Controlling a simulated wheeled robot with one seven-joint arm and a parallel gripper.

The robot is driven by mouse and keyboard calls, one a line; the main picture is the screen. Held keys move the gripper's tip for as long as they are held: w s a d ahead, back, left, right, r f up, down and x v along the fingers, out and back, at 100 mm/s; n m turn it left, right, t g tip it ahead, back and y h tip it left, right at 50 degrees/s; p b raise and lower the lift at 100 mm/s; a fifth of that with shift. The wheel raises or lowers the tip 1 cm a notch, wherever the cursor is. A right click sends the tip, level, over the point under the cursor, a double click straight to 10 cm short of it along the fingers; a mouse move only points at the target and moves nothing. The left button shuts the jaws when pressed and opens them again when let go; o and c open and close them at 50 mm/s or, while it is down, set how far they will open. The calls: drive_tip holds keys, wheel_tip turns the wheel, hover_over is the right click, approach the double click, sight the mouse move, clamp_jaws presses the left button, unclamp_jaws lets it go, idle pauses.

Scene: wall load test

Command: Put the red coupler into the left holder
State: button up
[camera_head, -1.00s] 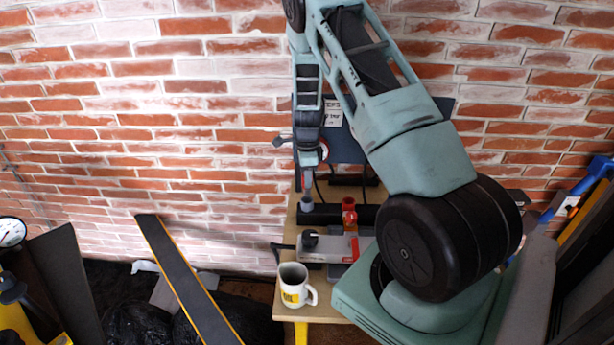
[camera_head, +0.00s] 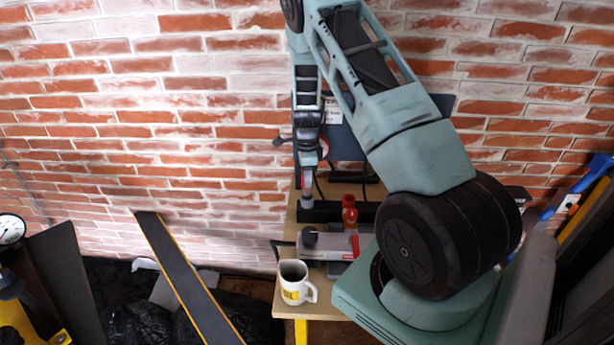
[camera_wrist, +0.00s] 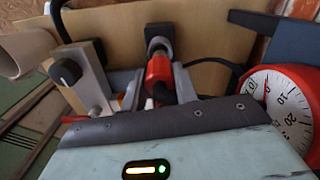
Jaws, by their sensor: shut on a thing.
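My gripper (camera_head: 306,188) is shut on the red coupler (camera_wrist: 158,72), which shows between its two fingers in the wrist view. The grey left holder (camera_wrist: 159,46) is just beyond the coupler's far end; it also shows in the head view (camera_head: 306,203), directly below my gripper. The coupler's end is close to the holder or touching it; I cannot tell whether it is inside. The fingers and gripper body hide part of the coupler. Another red piece (camera_head: 349,208) stands upright to the right of the left holder.
A grey box with a black knob (camera_head: 309,236) stands in front of the holders. A white mug (camera_head: 294,283) stands at the table's front left. A red-rimmed gauge (camera_wrist: 287,103) is close on the right in the wrist view. A brick wall (camera_head: 180,120) is behind.

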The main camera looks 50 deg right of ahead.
drive_tip(key=shift+f, duration=0.25)
drive_tip(key=shift+f+b, duration=0.3)
drive_tip(key=shift+b, duration=0.05)
drive_tip(key=shift+f, duration=0.35)
idle(0.5)
drive_tip(key=shift+f+b, duration=0.35)
drive_tip(key=shift+b, duration=0.1)
drive_tip(key=shift+f, duration=0.35)
drive_tip(key=shift+f+b, duration=0.3)
drive_tip(key=shift+b, duration=0.1)
drive_tip(key=shift+f, duration=0.15)
idle(0.6)
drive_tip(key=o, duration=1.5)
drive_tip(key=shift+o, duration=0.2)
